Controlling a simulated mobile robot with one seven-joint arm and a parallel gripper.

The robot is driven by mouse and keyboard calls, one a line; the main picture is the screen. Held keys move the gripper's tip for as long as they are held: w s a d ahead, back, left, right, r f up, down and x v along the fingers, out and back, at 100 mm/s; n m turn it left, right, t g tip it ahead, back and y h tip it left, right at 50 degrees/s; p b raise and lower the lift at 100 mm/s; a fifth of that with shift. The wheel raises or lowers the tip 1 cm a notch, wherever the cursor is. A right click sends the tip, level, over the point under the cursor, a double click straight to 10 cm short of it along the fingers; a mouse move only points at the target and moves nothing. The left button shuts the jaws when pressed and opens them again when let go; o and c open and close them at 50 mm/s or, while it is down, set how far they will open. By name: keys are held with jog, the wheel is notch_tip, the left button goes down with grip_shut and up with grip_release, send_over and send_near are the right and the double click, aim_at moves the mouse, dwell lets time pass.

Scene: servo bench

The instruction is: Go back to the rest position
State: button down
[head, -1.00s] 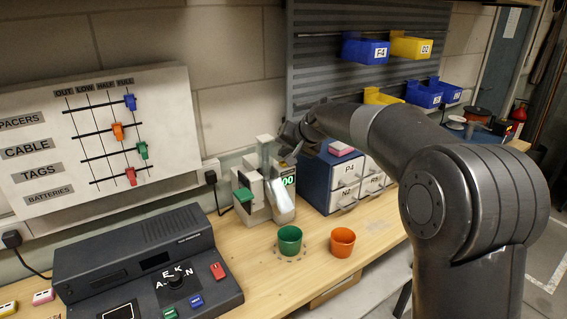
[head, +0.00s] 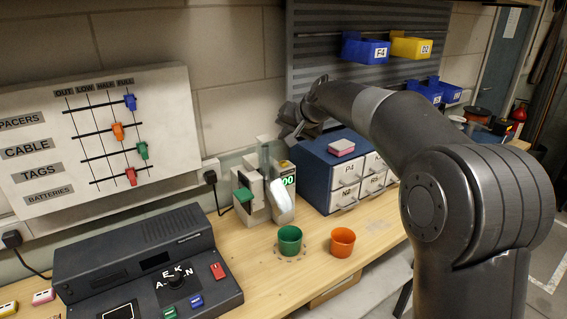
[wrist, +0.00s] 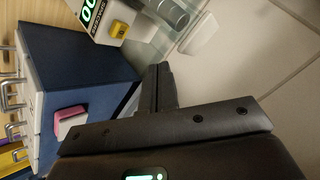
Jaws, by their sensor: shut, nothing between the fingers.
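My gripper (head: 290,138) is at the end of my raised arm in the head view, above and just behind the dispenser (head: 252,198) with the green lever and lit display. In the wrist view the gripper's dark fingers (wrist: 160,85) are together with nothing between them. They point toward the tiled wall. The blue drawer cabinet (head: 316,180) stands right of the gripper and below my forearm; its blue side also shows in the wrist view (wrist: 80,55). A pink and white block (head: 341,148) lies on the cabinet top.
A green cup (head: 290,240) and an orange cup (head: 343,241) stand on the bench in front. A black console (head: 150,262) is at the left, under a slider board (head: 100,135). Blue and yellow bins (head: 411,47) hang on the rail behind my arm.

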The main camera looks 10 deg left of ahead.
dwell(0.3)
jog(key=s+d+h, duration=0.4)
jog(key=s+d, duration=1.5)
jog(key=s, duration=0.1)
jog(key=s+d+f+h, duration=0.1)
jog(key=s+d+f, duration=0.2)
jog(key=s, duration=0.4)
jog(key=s+d+f+h, duration=0.1)
jog(key=s+d+f, duration=0.2)
jog(key=s+d, duration=0.2)
jog(key=s+d+f+m+h, duration=0.1)
jog(key=s+d+f, duration=0.2)
jog(key=s, duration=0.5)
jog(key=shift+s+d+f, duration=0.2)
jog(key=shift+s+d, duration=0.1)
jog(key=shift+d, duration=0.1)
